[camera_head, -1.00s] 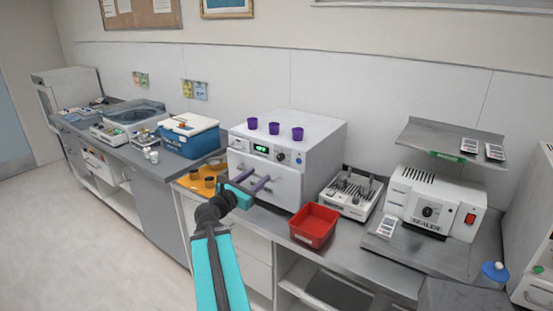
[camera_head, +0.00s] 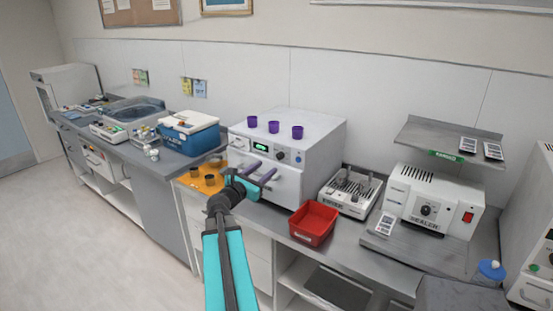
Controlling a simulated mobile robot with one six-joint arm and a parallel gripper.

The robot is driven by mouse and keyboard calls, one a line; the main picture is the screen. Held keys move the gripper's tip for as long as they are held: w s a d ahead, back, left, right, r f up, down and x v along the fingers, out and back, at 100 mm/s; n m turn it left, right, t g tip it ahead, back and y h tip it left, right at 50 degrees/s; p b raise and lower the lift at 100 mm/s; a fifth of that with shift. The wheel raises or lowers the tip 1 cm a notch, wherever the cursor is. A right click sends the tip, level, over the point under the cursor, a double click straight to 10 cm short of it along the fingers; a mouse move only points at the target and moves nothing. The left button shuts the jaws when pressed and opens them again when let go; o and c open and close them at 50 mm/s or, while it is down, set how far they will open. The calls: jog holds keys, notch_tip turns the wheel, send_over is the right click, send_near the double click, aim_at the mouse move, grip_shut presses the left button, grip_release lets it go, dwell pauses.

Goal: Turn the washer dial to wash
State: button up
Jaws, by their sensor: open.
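The washer (camera_head: 318,147) is a white box on the counter with a green lit display (camera_head: 260,147) on its front panel. A small dark dial (camera_head: 281,155) sits right of the display; its pointer and markings are too small to read. In the picture, the fingertips lie just below the panel, below and left of the dial. They appear apart from the dial, and the fingers cover part of the front below the panel.
Several purple cups (camera_head: 274,127) stand on the washer. A round blue control (camera_head: 298,157) is right of the dial. An orange mat (camera_head: 208,187) with dark cups lies left, near a blue cooler (camera_head: 188,136). A red bin (camera_head: 313,224), a white rack unit (camera_head: 349,194) and a sealer (camera_head: 431,199) stand right.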

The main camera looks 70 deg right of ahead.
aim_at(279, 158)
jog(key=shift+s+d+p, duration=0.3)
jog(key=shift+d+p, duration=0.2)
jog(key=shift+d, duration=1)
jog(key=shift+s+d+p, duration=0.3)
jog(key=shift+d+p, duration=0.25)
jog(key=shift+d, duration=0.95)
jog(key=shift+s+d+p, duration=0.3)
jog(key=shift+d+p, duration=0.2)
jog(key=shift+d, duration=1)
jog(key=shift+c, duration=0.3)
jog(key=c, duration=1)
